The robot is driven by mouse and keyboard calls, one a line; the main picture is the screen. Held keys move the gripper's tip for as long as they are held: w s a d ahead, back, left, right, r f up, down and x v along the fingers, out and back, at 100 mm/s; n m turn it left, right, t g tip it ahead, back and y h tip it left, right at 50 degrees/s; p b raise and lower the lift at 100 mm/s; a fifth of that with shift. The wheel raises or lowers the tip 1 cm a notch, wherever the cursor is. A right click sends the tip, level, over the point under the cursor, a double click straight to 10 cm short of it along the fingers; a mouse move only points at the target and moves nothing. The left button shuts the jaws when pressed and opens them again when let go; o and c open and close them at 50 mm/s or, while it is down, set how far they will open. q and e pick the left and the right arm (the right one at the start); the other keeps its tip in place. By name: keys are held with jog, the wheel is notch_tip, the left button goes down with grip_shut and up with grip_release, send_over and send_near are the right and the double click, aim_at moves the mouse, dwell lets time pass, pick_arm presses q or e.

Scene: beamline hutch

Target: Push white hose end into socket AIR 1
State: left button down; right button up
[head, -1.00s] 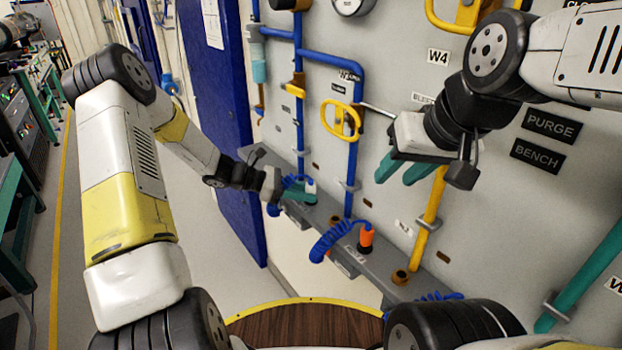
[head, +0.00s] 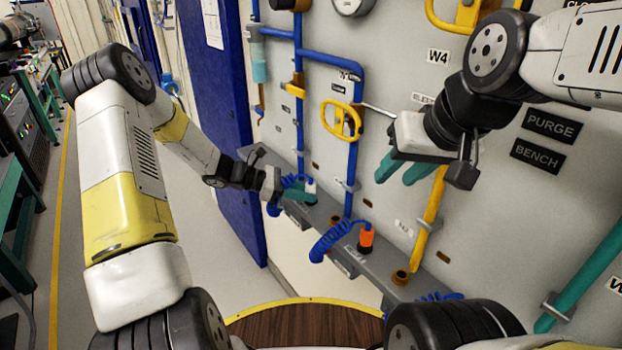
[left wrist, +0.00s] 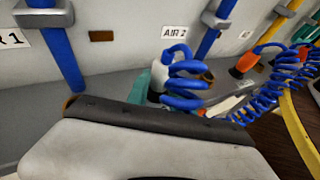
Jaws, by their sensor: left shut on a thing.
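The white hose end (head: 310,186) is held by my left gripper (head: 302,194) at the far part of the grey rail, with its blue coiled hose beside it. In the left wrist view the white hose end (left wrist: 158,76) shows between teal fingers, in front of the AIR 2 label (left wrist: 175,31). Its lower tip is hidden, so I cannot tell whether it touches a socket. A label cut to "R 1" (left wrist: 12,39) stands at the left edge, with a brass socket rim (left wrist: 70,103) partly hidden by my gripper. My right gripper (head: 398,177) is open and empty before the panel.
An orange hose end (head: 366,238) with a blue coil stands on the rail. Bare brass sockets (head: 400,277) show along the rail. Blue pipes (head: 350,180) and a yellow valve handle (head: 341,121) stand out from the panel. A round wooden tabletop (head: 310,325) lies in front.

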pick_arm(q)
jog(key=shift+r, duration=1)
jog(key=shift+r, duration=2.95)
